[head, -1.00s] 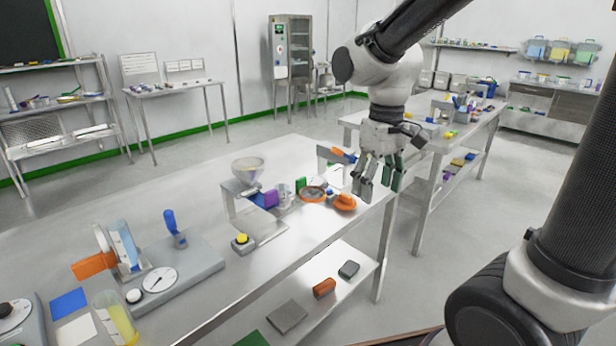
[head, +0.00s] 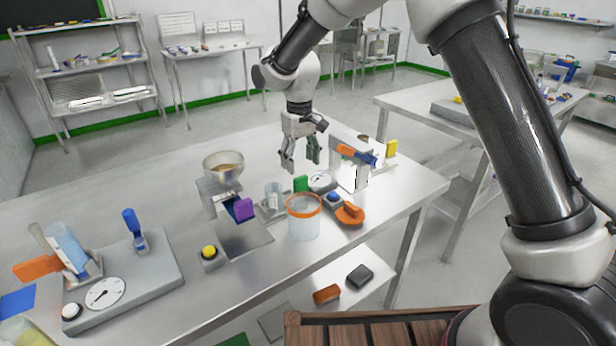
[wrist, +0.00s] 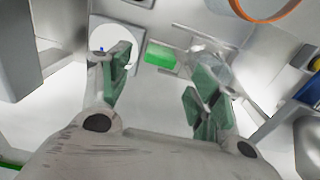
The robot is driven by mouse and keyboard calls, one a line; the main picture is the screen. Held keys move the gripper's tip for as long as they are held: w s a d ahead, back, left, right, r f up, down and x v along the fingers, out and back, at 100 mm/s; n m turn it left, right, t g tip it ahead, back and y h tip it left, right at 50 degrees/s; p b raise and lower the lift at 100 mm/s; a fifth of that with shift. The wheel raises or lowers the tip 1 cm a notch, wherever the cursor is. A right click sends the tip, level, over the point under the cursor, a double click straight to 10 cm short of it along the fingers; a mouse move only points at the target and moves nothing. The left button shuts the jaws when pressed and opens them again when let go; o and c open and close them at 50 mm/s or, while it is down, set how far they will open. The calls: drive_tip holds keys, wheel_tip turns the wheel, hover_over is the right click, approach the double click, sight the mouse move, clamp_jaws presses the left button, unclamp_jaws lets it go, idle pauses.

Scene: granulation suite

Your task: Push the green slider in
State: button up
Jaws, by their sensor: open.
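The green slider (head: 301,184) is a small upright green block on the table, between a clear cup and a white dial. In the wrist view the green slider (wrist: 160,54) shows as a bright green block ahead of the gap between my fingers, close to the dial. My gripper (head: 301,160) is open and empty, pointing down above and behind the slider. In the wrist view my gripper (wrist: 158,75) has its green-padded fingers apart, with no clear contact with the slider. The lower part of the slider's mount is hard to make out.
The orange-rimmed clear container (head: 304,222) stands in front of the slider. The white dial (head: 320,181), clear cup (head: 273,198), purple block (head: 243,209) and orange knob (head: 349,214) are close around. A metal stand (head: 350,172) is at right.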

sight(300, 177)
wheel_tip(300, 177, down, 8)
drive_tip(key=shift+r, duration=0.2)
clamp_jaws()
drive_tip(key=s+a, duration=0.1)
drive_tip(key=a, duration=0.1)
drive_tip(key=s+a, duration=0.3)
drive_tip(key=a, duration=0.2)
drive_tip(key=shift+s, duration=0.3)
unclamp_jaws()
